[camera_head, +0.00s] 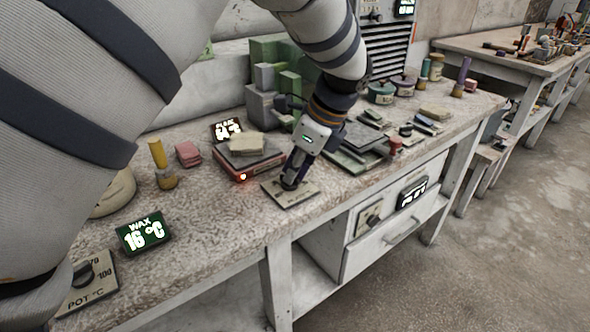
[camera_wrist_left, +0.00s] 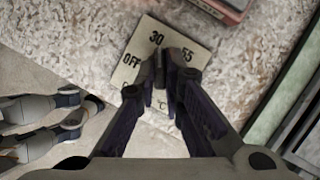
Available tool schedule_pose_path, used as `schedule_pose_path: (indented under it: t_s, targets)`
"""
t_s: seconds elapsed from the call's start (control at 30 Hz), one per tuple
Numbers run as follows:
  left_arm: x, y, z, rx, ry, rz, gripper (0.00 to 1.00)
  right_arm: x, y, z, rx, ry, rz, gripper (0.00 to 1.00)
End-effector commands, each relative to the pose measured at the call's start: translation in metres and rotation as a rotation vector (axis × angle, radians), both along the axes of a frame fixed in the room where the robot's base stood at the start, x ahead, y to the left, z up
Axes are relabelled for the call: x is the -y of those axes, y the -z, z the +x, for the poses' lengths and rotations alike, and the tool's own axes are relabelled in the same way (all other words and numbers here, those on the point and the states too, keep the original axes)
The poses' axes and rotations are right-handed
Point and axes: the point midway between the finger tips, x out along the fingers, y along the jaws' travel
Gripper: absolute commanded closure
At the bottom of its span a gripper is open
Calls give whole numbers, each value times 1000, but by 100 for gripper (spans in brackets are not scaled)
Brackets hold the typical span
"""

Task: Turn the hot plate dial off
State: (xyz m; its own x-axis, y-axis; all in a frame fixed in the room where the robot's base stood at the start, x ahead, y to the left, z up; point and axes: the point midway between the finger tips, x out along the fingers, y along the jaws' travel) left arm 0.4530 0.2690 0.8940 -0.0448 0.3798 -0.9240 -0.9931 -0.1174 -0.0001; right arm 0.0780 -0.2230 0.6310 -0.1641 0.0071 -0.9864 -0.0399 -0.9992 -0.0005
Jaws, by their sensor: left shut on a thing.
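The hot plate dial's panel (camera_head: 278,192) is a pale square plate on the bench, near its front edge. In the left wrist view the panel (camera_wrist_left: 131,72) shows the marks OFF, 30 and 55. My left gripper (camera_head: 290,184) reaches down onto the panel, its fingers closed on the dark dial knob at the middle. The fingertips (camera_wrist_left: 163,82) hide most of the knob, so where it points I cannot tell. The red hot plate (camera_head: 251,165) stands just behind the panel, with a lit red light and a pale block on top. My right gripper is not in view.
A WAX display (camera_head: 144,232) reads 16 °C, near a POT °C dial panel (camera_head: 89,284) at the lower left. A yellow-handled tool (camera_head: 160,160) stands left of the hot plate. Grey and green blocks (camera_head: 268,105) are stacked behind. Trays and jars crowd the right side.

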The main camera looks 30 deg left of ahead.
Motion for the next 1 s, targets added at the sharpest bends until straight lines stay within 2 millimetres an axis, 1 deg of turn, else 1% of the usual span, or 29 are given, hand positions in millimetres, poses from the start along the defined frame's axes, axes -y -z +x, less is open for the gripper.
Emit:
schedule_pose_path:
  t_s: [0.03,1.0]
  targets:
    - [0,3,1,-5,-43,0,100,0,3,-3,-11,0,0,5]
    - [-6,3,8,-4,-957,1,100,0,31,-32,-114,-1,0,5]
